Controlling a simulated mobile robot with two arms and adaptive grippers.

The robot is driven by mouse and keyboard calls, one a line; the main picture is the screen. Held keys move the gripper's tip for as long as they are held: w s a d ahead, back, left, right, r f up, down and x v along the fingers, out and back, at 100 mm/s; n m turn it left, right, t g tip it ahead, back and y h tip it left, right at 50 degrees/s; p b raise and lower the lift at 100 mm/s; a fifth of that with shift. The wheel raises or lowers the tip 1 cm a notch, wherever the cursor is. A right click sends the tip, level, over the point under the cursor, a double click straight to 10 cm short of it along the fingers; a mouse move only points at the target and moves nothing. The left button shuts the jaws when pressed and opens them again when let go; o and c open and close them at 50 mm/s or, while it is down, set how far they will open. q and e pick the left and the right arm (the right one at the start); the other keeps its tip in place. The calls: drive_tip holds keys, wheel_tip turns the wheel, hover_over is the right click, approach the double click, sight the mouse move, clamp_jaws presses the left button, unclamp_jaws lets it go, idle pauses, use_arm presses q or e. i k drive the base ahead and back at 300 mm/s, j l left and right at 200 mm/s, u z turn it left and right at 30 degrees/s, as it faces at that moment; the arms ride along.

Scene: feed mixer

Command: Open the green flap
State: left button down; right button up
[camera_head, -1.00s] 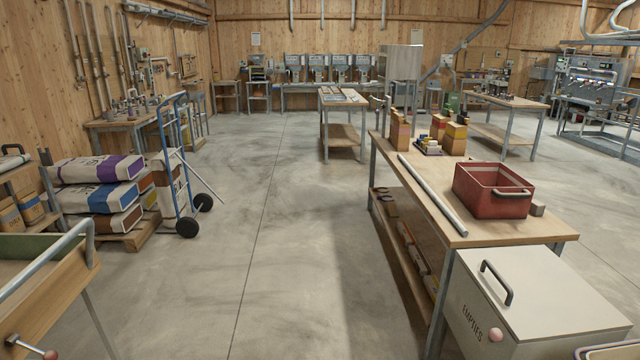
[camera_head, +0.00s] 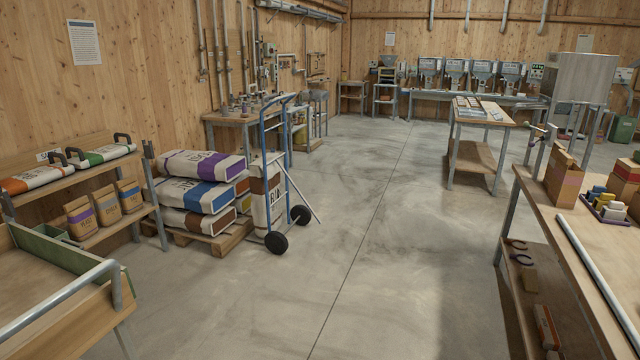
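I cannot pick out a green flap for certain. A row of grey feed machines (camera_head: 470,75) stands along the far wall, too small to show their flaps clearly. A green object (camera_head: 622,130) stands at the far right beside a tall grey cabinet (camera_head: 580,78). A green panel (camera_head: 75,262) forms the back side of a wooden tray or cart (camera_head: 45,300) at the lower left. Neither of my grippers is in view.
A blue hand truck (camera_head: 268,170) stands beside stacked sacks (camera_head: 205,190) on a pallet, left of centre. A workbench (camera_head: 600,255) with a long pipe (camera_head: 598,270) fills the right edge. The concrete floor (camera_head: 370,250) between them is clear.

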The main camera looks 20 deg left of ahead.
sight(78, 261)
drive_tip(key=i+u, duration=0.95)
drive_tip(key=i+l+u, duration=0.3)
drive_tip(key=u, duration=0.2)
drive_tip(key=i+l+u, duration=0.75)
drive_tip(key=l+u, duration=0.25)
drive_tip(key=i+l+u, duration=0.15)
drive_tip(key=l+u, duration=0.15)
drive_tip(key=i+l+u, duration=0.1)
drive_tip(key=l+u, duration=0.15)
drive_tip(key=l, duration=0.2)
drive_tip(key=l+u, duration=0.3)
drive_tip(key=i+l, duration=0.05)
